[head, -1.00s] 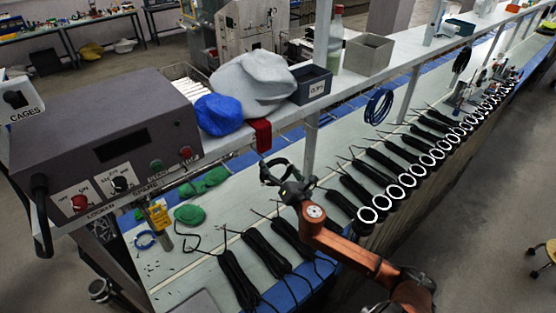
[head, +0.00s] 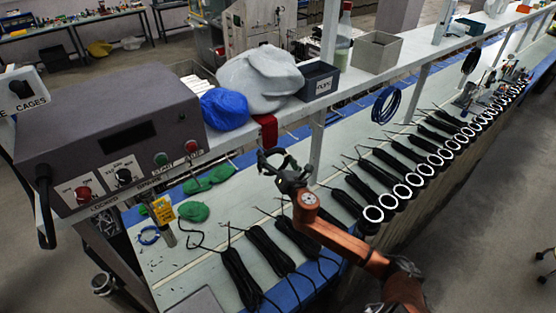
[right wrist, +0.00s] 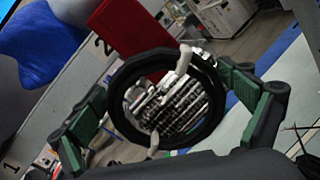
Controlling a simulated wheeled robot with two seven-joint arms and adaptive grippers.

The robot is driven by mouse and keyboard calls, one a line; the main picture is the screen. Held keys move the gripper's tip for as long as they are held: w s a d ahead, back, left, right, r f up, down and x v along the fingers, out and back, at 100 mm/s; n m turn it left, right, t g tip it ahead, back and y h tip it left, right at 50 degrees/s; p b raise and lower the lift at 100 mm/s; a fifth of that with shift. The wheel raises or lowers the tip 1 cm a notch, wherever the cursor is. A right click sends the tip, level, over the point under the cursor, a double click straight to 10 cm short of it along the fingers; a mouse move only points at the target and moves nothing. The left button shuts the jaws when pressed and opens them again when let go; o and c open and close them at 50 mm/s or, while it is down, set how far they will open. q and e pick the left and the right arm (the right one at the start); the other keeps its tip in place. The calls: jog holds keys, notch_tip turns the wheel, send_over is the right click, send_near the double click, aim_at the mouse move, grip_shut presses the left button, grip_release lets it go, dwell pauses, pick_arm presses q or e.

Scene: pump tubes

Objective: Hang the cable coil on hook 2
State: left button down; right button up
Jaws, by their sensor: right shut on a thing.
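My right gripper (head: 284,172) is raised over the bench, close to the front of the shelf and below the red cloth. It is shut on a black cable coil (head: 272,154). In the right wrist view the coil is a thick black ring (right wrist: 117,110) between the green finger links, with pale ties at its top and bottom. A number 2 label (right wrist: 107,46) shows on the shelf edge behind the coil, beside the red cloth. A number 1 label (right wrist: 11,168) is at lower left. I cannot make out hook 2 itself clearly. My left gripper is not in view.
A blue coil (head: 385,104) hangs farther right. Black tube bundles (head: 240,279) line the bench. A shelf post (head: 317,145) stands right of the gripper.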

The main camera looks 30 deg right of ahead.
jog(key=shift+w+a+f+b, duration=0.1)
jog(key=shift+w+f+b, duration=0.15)
jog(key=shift+w, duration=0.55)
jog(key=shift+w+a+f+b, duration=0.1)
jog(key=shift+w+b, duration=0.25)
jog(key=shift+w, duration=0.4)
jog(key=shift+w+f+b, duration=0.2)
jog(key=shift+w+b, duration=0.1)
jog(key=shift+w, duration=0.5)
jog(key=o, duration=1)
jog(key=shift+c, duration=0.2)
jog(key=shift+s+f, duration=0.1)
